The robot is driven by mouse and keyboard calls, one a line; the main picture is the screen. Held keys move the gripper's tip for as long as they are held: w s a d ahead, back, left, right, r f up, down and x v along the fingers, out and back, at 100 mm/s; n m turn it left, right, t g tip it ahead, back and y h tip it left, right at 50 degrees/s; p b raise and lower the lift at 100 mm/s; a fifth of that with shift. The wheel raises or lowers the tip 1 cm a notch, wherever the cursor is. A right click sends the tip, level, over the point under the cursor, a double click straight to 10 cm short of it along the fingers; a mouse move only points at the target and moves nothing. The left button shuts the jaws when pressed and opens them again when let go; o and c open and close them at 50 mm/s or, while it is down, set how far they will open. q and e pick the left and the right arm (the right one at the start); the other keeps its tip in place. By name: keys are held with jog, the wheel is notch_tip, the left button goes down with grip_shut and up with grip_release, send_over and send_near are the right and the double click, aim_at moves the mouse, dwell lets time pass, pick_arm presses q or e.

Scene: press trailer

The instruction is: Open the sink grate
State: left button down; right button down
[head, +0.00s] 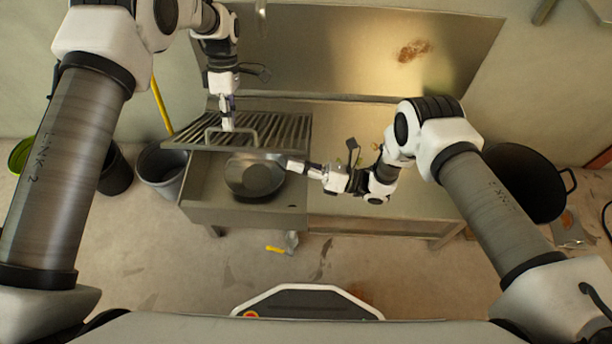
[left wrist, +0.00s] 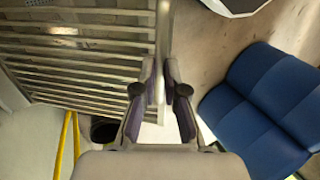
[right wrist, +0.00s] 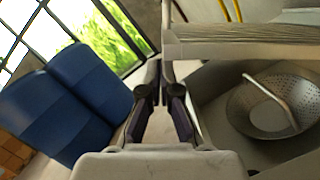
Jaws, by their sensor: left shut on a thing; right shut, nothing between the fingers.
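The slatted metal sink grate (head: 287,128) is raised over the back part of the sink (head: 196,190), leaving the front of the basin uncovered. A loop handle stands on the grate. My left gripper (head: 228,124) is shut on the grate; in the left wrist view its fingers close on an edge bar (left wrist: 161,40) beside the slats. My right gripper (head: 283,162) is shut and empty, near the right side of the basin. In the right wrist view the grate's edge (right wrist: 255,42) is above the open basin.
A perforated metal bowl (head: 253,179) sits in the basin; it also shows in the right wrist view (right wrist: 245,121). A grey bin (head: 160,168) stands left of the sink. A large black pot (head: 520,180) is at the right. The counter right of the basin is largely clear.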

pick_arm(q)
jog(key=shift+w+f, duration=0.15)
jog(key=shift+w, duration=0.15)
pick_arm(e)
jog(key=shift+w+r, duration=0.25)
jog(key=shift+r, duration=0.05)
